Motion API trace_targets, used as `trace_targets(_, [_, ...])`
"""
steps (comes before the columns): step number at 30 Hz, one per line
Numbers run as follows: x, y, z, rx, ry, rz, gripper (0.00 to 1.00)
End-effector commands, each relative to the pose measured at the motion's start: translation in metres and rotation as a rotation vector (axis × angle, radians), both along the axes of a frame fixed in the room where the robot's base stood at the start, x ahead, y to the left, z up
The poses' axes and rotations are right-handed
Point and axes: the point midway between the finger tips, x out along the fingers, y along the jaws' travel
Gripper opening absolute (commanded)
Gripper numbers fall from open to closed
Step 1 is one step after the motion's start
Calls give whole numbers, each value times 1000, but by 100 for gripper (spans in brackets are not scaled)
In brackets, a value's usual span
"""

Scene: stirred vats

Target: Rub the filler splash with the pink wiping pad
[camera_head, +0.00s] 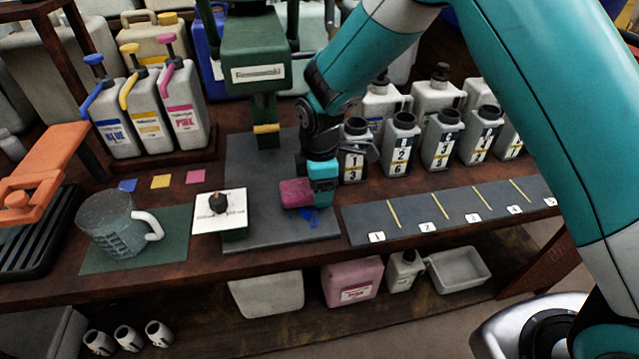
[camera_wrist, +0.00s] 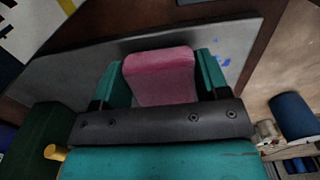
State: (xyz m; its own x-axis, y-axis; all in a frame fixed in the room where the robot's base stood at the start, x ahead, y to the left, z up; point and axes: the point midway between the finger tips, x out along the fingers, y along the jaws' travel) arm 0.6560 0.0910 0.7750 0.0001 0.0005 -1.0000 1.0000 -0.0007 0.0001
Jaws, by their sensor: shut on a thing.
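My gripper (camera_head: 308,192) is shut on the pink wiping pad (camera_head: 292,193), with the pad between its two teal fingers. In the wrist view the pad (camera_wrist: 160,75) fills the space between the fingers, low over a grey plate. The filler splash (camera_head: 311,216) is a blue smear on the grey plate (camera_head: 250,235) under the green filler, just in front of the gripper. Small blue spots of the splash (camera_wrist: 222,61) also show beside the right finger in the wrist view. Part of the splash may be hidden. I cannot tell whether the pad touches the plate.
The green filler (camera_head: 258,50) stands behind the plate. A white dial box (camera_head: 220,212) and a clear jug (camera_head: 115,225) are to the left. A numbered dark strip (camera_head: 450,207) is to the right, with several grey bottles (camera_head: 440,140) behind it. Three pump jugs (camera_head: 145,110) stand at the back left.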

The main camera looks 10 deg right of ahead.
Motion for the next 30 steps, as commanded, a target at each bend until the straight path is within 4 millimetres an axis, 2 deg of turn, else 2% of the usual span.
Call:
trace_targets(22, [-1, 0, -13, 0, 0, 0, 42])
trace_targets(30, [-23, 0, -11, -1, 2, 1, 42])
